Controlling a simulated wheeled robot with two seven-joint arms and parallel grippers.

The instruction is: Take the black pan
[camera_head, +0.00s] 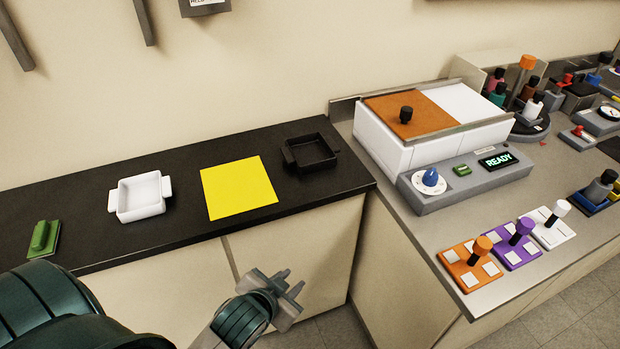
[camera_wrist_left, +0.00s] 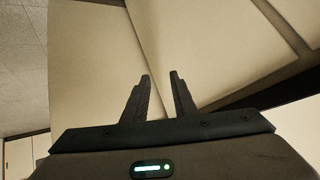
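The black pan (camera_head: 311,151) is a small square dish with side handles. It sits on the black counter (camera_head: 100,235), to the right of a yellow square sheet (camera_head: 237,187), near the counter's right end. My left gripper (camera_head: 292,280) is below and in front of the counter edge in the head view, well apart from the pan. In the left wrist view its two fingers (camera_wrist_left: 161,78) stand apart with nothing between them, facing pale cabinet panels. The pan does not show in the left wrist view. My right gripper is in neither view.
A white pan (camera_head: 140,196) and a green handled block (camera_head: 43,238) lie further left on the counter. A boxy machine (camera_head: 430,130) with a blue knob stands to the right. Orange, purple and white plates (camera_head: 514,243) with knobs lie on the grey worktop.

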